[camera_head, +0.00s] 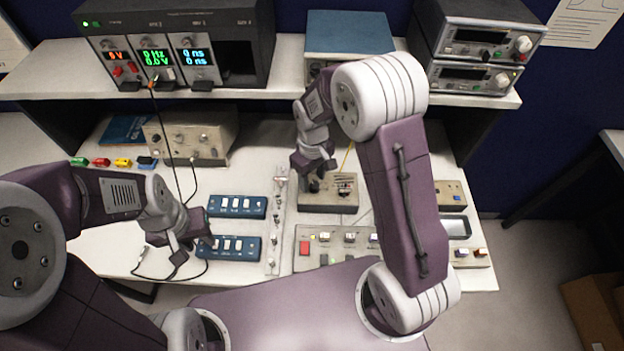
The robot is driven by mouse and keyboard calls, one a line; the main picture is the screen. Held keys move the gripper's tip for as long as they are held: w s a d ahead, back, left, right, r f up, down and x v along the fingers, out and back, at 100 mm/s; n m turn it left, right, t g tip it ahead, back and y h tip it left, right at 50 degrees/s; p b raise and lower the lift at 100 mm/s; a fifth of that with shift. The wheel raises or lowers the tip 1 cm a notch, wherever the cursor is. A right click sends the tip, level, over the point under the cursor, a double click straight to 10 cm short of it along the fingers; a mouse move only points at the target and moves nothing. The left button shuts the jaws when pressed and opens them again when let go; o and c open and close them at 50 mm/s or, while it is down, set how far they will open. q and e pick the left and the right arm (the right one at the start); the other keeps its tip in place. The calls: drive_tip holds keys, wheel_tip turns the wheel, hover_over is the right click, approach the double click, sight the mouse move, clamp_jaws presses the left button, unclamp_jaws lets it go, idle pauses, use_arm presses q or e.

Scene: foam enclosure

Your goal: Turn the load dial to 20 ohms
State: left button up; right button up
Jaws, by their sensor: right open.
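A small beige-grey box (340,207) with dark knobs on top stands in the middle of the bench. My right gripper (314,184) reaches down from above to the left part of this box, with its fingers open at a dark knob. The fingers hide most of that knob, and I cannot tell whether they touch it. No dial marking or ohm value is readable, so I cannot tell for certain that this is the load dial. My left gripper (188,252) hangs low at the left, beside a blue switch box (235,247); its finger gap is unclear.
Another blue switch box (237,206) lies behind the first. A narrow strip panel (277,225) stands left of the beige box, and a panel with a red button (304,248) in front. Loose dark cables lie near my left gripper. Instruments line the shelf (285,72).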

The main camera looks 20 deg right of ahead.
drive_tip(key=shift+s+d+f, duration=0.1)
drive_tip(key=shift+s+f, duration=0.05)
drive_tip(key=shift+f, duration=0.35)
drive_tip(key=shift+s+d+f, duration=0.1)
drive_tip(key=shift+s+d, duration=0.15)
drive_tip(key=shift+s, duration=0.15)
drive_tip(key=shift+w+a, duration=0.1)
drive_tip(key=shift+w, duration=0.05)
drive_tip(key=shift+c, duration=0.7)
drive_tip(key=shift+w, duration=0.1)
drive_tip(key=c, duration=0.5)
clamp_jaws()
use_arm(q)
drive_tip(key=shift+s+d+r, duration=0.25)
drive_tip(key=shift+s, duration=0.05)
